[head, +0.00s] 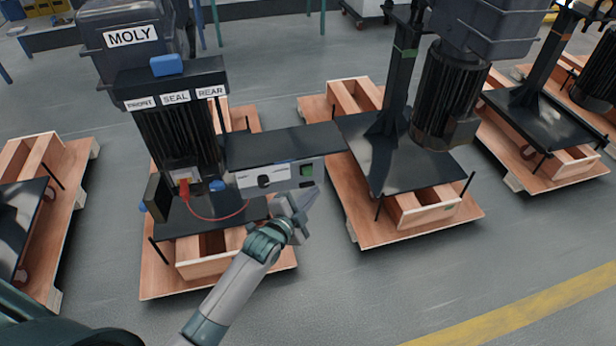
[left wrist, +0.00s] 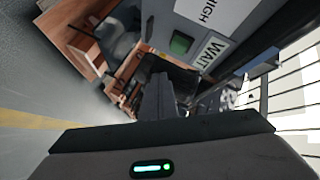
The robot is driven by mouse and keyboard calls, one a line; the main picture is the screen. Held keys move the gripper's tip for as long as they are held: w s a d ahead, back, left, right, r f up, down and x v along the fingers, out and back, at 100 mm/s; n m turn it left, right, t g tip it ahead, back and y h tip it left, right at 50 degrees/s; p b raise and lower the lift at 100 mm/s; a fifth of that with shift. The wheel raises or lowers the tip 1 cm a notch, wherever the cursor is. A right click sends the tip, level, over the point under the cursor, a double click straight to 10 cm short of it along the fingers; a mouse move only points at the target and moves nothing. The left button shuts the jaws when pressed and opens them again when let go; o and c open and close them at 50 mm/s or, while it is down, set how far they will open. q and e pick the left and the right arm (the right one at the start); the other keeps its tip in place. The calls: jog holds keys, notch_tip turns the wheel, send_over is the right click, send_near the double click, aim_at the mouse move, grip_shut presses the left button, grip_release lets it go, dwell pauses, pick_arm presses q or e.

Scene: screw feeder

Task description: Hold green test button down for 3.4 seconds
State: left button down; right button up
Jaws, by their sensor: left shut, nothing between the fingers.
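The green test button (head: 307,170) is a small green square at the right end of the front face of a grey control box (head: 282,176). It also shows in the left wrist view (left wrist: 181,43), on the grey panel near the labels "HIGH" and "WAIT". My left gripper (head: 312,194) is shut and empty, just below and in front of the button. In the left wrist view its shut fingers (left wrist: 157,100) point toward the panel, with the button above their tips. They look apart from the button; the exact gap is hard to tell. My right gripper is out of view.
A black knob (head: 265,181) and a blue part (head: 218,186) sit left of the button. A red cable (head: 215,217) hangs below. The "MOLY" machine (head: 132,36) stands at left. Wooden pallets (head: 425,218) carry neighbouring machines. The floor (head: 400,285) at front right is clear.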

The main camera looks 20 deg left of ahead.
aim_at(307, 172)
pick_arm(q)
jog(key=shift+w+a, duration=0.55)
jog(key=shift+w, duration=0.2)
jog(key=shift+w+a, duration=0.5)
jog(key=shift+w, duration=0.25)
jog(key=shift+w+a, duration=0.55)
jog(key=shift+w, duration=0.25)
dwell(5.7)
